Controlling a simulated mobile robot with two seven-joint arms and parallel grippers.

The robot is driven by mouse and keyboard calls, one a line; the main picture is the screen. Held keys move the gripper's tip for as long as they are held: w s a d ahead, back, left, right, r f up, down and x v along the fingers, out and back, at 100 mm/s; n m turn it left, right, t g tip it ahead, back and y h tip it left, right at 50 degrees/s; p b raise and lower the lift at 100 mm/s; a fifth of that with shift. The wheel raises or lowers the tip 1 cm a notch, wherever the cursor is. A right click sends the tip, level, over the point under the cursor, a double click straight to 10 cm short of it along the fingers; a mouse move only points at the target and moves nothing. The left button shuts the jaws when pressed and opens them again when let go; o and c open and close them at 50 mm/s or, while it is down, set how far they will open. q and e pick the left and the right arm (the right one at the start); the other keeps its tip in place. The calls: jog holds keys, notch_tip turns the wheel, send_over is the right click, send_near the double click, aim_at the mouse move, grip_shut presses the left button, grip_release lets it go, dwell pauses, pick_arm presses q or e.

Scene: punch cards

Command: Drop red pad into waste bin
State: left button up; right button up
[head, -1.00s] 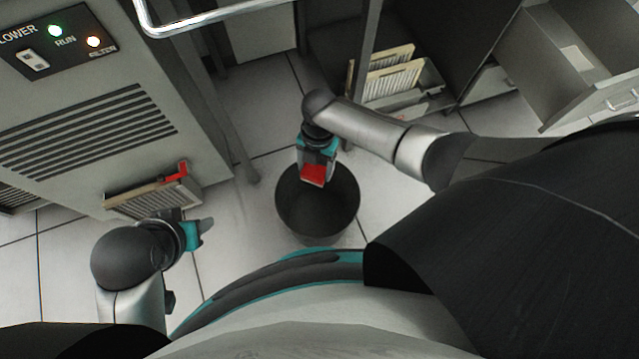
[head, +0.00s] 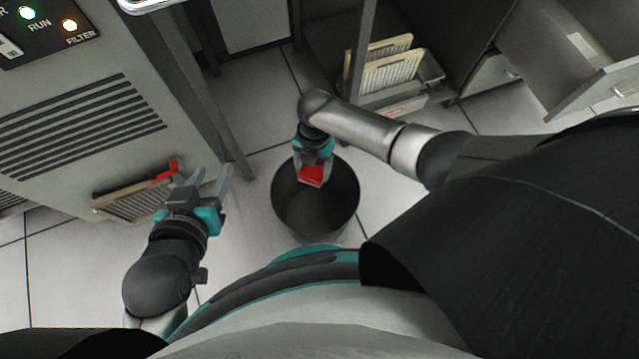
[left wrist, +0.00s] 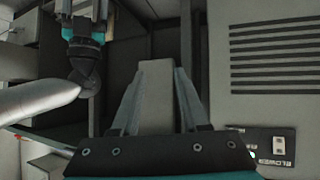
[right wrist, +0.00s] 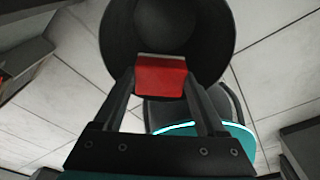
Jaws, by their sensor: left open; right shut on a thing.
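The red pad (head: 311,174) is held in my right gripper (head: 313,168), which is shut on it. The pad also shows between the fingers in the right wrist view (right wrist: 161,77). It overlaps the opening of the dark round waste bin (head: 316,215), which stands on the floor and also fills the top of the right wrist view (right wrist: 125,45). The height of the pad over the rim is hard to tell. My left gripper (head: 209,174) is open and empty, left of the bin and beside the grey cabinet. Its spread fingers also show in the left wrist view (left wrist: 157,90).
The grey cabinet (head: 70,120) with vents and lit lamps stands at left, with a slotted tray (head: 135,200) with a red part low on its front. Racks of cards (head: 390,70) stand at the back. An open drawer (head: 560,60) is at right. Tiled floor surrounds the bin.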

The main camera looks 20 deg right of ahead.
jog(key=shift+f+b, duration=0.45)
jog(key=shift+f, duration=0.1)
pick_arm(q)
jog(key=shift+w+d+r+t+h+b, duration=0.1)
jog(key=shift+d+r+t+h, duration=0.2)
jog(key=shift+d+t, duration=0.25)
jog(key=shift+w+d+r+t+h+b, duration=0.1)
jog(key=shift+d+r+t+h+b, duration=0.15)
jog(key=shift+d+t, duration=0.25)
jog(key=shift+d+r+t+h, duration=0.2)
jog(key=shift+d+t+h, duration=0.15)
jog(key=shift+d+t, duration=0.15)
pick_arm(e)
jog(key=shift+f, duration=0.35)
jog(key=o, duration=1.4)
pick_arm(q)
jog(key=shift+a, duration=0.1)
pick_arm(e)
jog(key=shift+r, duration=0.1)
